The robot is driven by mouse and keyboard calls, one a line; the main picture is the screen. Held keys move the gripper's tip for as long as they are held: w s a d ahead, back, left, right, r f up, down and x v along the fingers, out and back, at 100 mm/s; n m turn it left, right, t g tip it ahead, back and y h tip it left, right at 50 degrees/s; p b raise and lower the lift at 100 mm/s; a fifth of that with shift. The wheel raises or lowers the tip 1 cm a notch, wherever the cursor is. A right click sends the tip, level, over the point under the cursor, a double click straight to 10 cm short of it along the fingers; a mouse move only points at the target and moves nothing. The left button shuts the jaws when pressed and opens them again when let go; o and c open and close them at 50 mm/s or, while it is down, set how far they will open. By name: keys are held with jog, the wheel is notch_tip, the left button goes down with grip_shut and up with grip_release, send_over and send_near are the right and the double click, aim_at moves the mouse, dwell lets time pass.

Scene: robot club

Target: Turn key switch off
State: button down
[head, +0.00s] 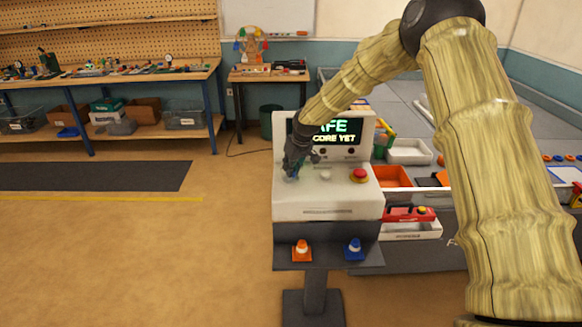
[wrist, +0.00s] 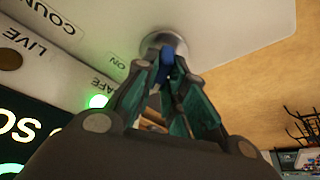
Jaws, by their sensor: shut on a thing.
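A white console (head: 320,207) on a dark stand is in the middle of the head view. In the wrist view the key switch is a round silver collar (wrist: 178,42) with a blue key (wrist: 167,57) in it, on the console's pale top. My gripper (wrist: 170,76) is shut on the blue key, its teal fingers pinching it from both sides. An "ON" label shows beside the collar. A green lamp (wrist: 97,101) is lit near "SAFE"; the lamp (wrist: 10,60) by "LIVE" is dark. In the head view my gripper (head: 291,172) covers the key switch.
The console's screen (head: 351,126) shows green text, partly behind my arm. A pale knob (head: 326,176) and a red button (head: 359,175) are right of my gripper. An orange cone (head: 301,253) and a blue cone (head: 354,251) stand on the lower shelf. Floor to the left is open.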

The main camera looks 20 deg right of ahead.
jog(key=shift+d+n+y, duration=0.1)
jog(key=shift+n+y, duration=0.3)
jog(key=shift+n, duration=0.8)
jog(key=shift+g, duration=0.3)
jog(key=c, duration=1.5)
grip_release()
jog(key=v, duration=1.2)
jog(key=shift+d, duration=0.15)
